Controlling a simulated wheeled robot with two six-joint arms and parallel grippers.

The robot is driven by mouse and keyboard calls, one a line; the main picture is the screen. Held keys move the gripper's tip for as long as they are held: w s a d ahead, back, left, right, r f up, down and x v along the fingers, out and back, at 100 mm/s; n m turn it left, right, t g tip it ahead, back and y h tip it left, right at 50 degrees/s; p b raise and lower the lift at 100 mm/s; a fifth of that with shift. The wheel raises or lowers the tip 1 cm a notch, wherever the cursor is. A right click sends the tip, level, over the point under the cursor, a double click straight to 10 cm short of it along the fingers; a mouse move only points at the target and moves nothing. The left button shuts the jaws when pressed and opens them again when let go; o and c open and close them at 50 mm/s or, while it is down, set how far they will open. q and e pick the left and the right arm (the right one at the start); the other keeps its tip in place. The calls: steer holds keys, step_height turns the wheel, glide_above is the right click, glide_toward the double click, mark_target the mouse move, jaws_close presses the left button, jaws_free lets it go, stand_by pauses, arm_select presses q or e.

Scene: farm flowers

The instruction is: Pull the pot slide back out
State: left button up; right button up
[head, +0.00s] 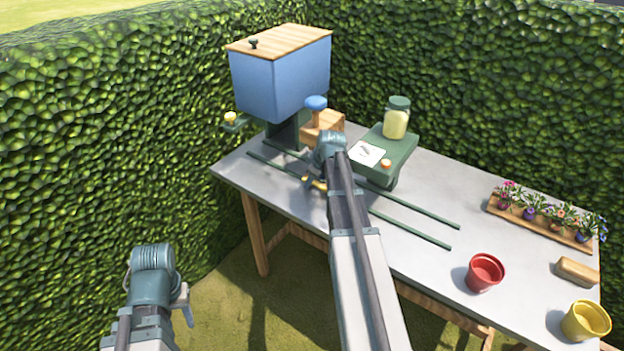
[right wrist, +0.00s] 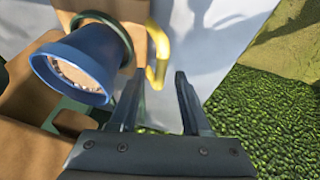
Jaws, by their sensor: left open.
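In the right wrist view, a blue pot (right wrist: 80,62) filled with brown material sits in a dark green ring on the tan wooden slide (right wrist: 30,112). A yellow handle (right wrist: 158,58) sticks out from the slide's edge. My right gripper (right wrist: 157,75) is open, its fingertips close to the handle, which shows between them nearer the left finger; contact cannot be told. In the head view the handle (head: 318,184) peeks out beside my right gripper, while my right arm hides most of the slide and the pot. My left gripper (head: 184,305) is open and empty, low, left of the table.
Green rails (head: 415,208) run along the grey table (head: 430,265). A blue hopper (head: 275,85), a wooden block (head: 322,125) with a blue knob and a green stand (head: 395,150) with a jar are behind. Red pot (head: 485,272), yellow pot (head: 586,320) and flower tray (head: 540,222) are right.

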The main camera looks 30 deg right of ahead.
steer(key=shift+r, duration=0.15)
steer(key=p+v, duration=1.2)
steer(key=v, duration=0.1)
steer(key=shift+s+r+p, duration=0.15)
steer(key=shift+r+p, duration=0.15)
steer(key=shift+a+f, duration=0.1)
steer(key=shift+f, duration=0.1)
